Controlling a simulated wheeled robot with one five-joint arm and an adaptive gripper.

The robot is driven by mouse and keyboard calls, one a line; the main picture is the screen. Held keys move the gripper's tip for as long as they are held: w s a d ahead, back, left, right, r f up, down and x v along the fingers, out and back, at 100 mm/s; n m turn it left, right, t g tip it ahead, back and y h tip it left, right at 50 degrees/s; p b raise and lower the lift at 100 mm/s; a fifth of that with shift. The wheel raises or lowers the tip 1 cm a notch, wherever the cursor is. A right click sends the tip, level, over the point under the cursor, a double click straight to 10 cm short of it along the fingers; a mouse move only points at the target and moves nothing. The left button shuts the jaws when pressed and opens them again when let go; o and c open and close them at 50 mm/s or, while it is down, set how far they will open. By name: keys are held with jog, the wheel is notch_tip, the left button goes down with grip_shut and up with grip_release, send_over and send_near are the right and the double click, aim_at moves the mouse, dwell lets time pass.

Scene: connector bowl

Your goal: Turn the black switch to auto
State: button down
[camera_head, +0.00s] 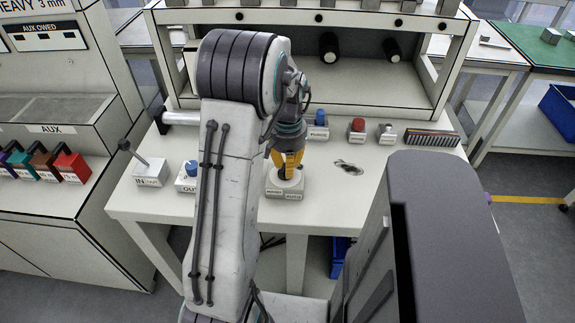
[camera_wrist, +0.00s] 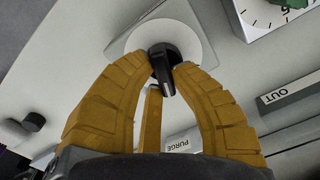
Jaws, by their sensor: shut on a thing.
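The black switch (camera_wrist: 163,68) is a small bar-shaped knob on a round white plate (camera_wrist: 190,35) in the wrist view. My gripper (camera_wrist: 165,80) has yellow fingers, and their tips are closed around the knob from both sides; a third finger shows behind. In the head view my gripper (camera_head: 288,166) points down onto the small white switch box (camera_head: 285,190) near the table's front edge. The box has two labels on its front, too small to read surely. The knob is hidden by the fingers there, and which label it points to cannot be told.
Left of the switch box stand a blue-knobbed OUT box (camera_head: 187,176) and an IN lever (camera_head: 150,170). Behind are a blue button box (camera_head: 318,127), a red button (camera_head: 357,131) and a small grey switch (camera_head: 387,134). A dark flat thing (camera_head: 348,167) lies to the right.

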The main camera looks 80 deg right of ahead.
jog(key=m, duration=0.4)
jog(key=shift+a+m, duration=0.2)
jog(key=shift+m, duration=0.2)
dwell(0.4)
jog(key=c, duration=1.1)
grip_release()
jog(key=shift+o, duration=0.2)
notch_tip(320, 180, up, 12)
dwell(0.4)
